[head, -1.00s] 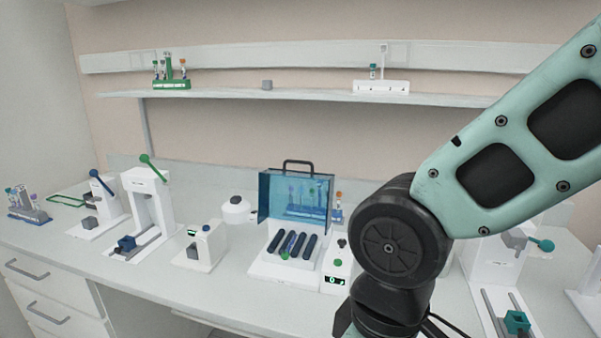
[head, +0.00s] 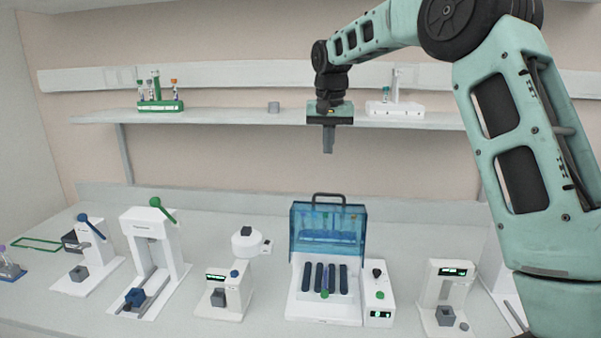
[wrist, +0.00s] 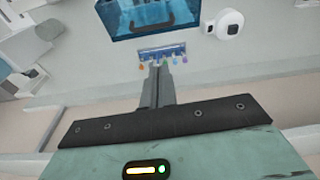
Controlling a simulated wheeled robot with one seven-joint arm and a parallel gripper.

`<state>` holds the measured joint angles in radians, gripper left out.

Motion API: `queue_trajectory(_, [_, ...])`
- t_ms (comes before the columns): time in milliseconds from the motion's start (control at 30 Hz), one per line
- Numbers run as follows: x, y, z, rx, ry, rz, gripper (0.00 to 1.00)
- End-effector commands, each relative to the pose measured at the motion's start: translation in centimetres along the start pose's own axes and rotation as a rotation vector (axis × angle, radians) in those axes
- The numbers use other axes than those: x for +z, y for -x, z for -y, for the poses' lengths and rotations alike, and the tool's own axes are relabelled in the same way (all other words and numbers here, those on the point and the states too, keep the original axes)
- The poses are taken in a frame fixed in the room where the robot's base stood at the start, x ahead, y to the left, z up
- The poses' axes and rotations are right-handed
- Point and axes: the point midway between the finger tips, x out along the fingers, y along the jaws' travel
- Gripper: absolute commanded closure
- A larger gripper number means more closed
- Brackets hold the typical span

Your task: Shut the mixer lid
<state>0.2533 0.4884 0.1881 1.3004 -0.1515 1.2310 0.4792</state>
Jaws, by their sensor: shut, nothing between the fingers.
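The mixer (head: 325,303) is a white base with dark rollers on the bench, right of centre in the head view. Its blue see-through lid (head: 329,232) stands raised and open at the back, with a dark handle (head: 328,197) on its top edge. The lid also shows in the wrist view (wrist: 150,18) at the top. My gripper (head: 328,148) points down above and behind the lid, near shelf height, well apart from it. Its fingers are shut with nothing between them. A tube with a green cap (head: 324,294) lies on the rollers.
A rack of several tubes (wrist: 162,53) stands behind the lid in the wrist view. The shelf (head: 230,117) runs along the wall close to my gripper. A control box with a green display (head: 378,295) adjoins the mixer, and a white device (head: 445,297) stands further right.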

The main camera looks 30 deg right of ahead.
Motion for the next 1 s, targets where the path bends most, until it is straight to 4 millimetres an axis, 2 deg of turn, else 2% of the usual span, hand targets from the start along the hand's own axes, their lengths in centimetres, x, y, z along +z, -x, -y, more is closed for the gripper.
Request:
queue_trajectory(33, [-1.1,0.4,-1.1,0.008,-0.031,-0.004,1.00])
queue_trajectory(100, [-1.9,0.5,-1.9,0.014,-0.057,-0.009,1.00])
queue_trajectory(267, [-2.1,-0.5,-2.2,0.018,-0.068,-0.008,1.00])
queue_trajectory(467, [-2.1,-3.9,-2.2,0.019,-0.064,-0.006,1.00])
queue_trajectory(733, [-2.1,-9.4,-2.2,0.016,-0.063,-0.006,1.00])
queue_trajectory(1000, [1.0,-10.0,-2.0,0.016,-0.061,-0.010,1.00])
